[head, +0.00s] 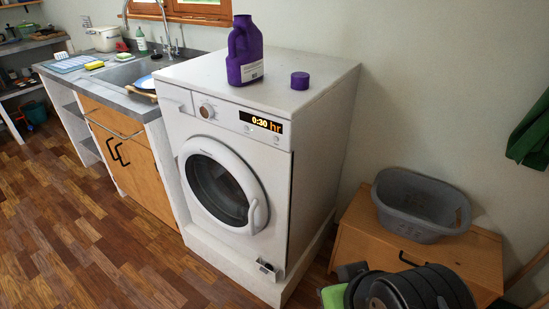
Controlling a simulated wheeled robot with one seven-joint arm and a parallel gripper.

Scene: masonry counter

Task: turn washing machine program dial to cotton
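The white washing machine (315,170) stands in the middle of the head view, its round door (222,188) shut. The program dial (207,111) is a small round knob at the upper left of its front panel, right of the detergent drawer (178,102). The dial's pointer and labels are too small to read, so I cannot tell which program it is on. The display (261,122) to its right glows orange and reads 0:30 hr. My gripper is not in view, and nothing visible touches the dial.
A purple detergent bottle (245,52) and its purple cap (300,81) stand on the machine. A sink counter (128,72) with an orange-brown cupboard adjoins on the left. A grey basket (422,205) sits on a wooden cabinet (460,258) at right. Wooden floor (60,225) in front-left is clear.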

